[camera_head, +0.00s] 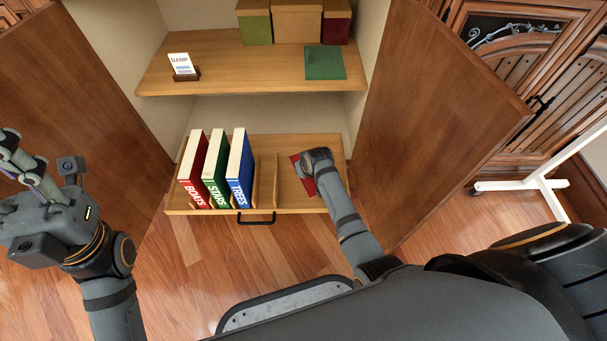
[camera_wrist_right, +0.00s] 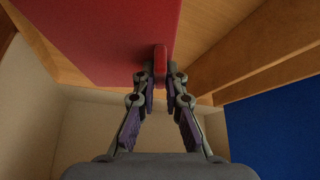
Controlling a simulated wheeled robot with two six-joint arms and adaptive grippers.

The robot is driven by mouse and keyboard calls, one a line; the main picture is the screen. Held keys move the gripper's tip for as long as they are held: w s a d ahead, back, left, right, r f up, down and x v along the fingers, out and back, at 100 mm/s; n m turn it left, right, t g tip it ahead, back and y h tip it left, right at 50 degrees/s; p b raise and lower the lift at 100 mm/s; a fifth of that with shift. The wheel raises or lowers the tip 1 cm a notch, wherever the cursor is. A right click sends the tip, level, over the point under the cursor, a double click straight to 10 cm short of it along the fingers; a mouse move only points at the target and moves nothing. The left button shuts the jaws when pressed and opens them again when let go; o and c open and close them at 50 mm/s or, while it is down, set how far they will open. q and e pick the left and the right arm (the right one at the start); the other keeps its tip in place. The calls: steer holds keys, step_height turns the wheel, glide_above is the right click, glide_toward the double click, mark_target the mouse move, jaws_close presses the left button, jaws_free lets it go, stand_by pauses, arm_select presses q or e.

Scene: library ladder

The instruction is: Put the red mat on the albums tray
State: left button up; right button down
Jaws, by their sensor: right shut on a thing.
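The red mat (camera_head: 308,186) is at the right end of the pulled-out lower wooden tray (camera_head: 230,207), partly hidden under my right wrist. I cannot tell whether it rests on the tray or hangs just above it. In the right wrist view the red mat (camera_wrist_right: 105,35) is a flat sheet with a small red grip (camera_wrist_right: 160,65). My right gripper (camera_wrist_right: 160,78) is shut on that grip. My left gripper (camera_head: 18,158) is at the left edge, away from the tray; its fingers are partly cut off.
Red, green and blue albums (camera_head: 216,170) stand in the tray, left of wooden dividers (camera_head: 264,181). The upper shelf (camera_head: 245,75) holds a DAMP card (camera_head: 182,64), a green mat (camera_head: 324,63) and boxes (camera_head: 297,20). Open doors (camera_head: 440,110) flank the cabinet.

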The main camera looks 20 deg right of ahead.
steer(key=f+b, duration=0.2)
steer(key=b, duration=0.1)
steer(key=f+b, duration=0.1)
steer(key=shift+w+d+f, duration=0.15)
steer(key=shift+w+f, duration=0.2)
steer(key=shift+f, duration=0.05)
steer(key=shift+f+b, duration=0.25)
steer(key=shift+b, duration=0.35)
steer(key=shift+r, duration=0.3)
steer(key=c, duration=1.4)
jaws_free()
steer(key=shift+f, duration=0.15)
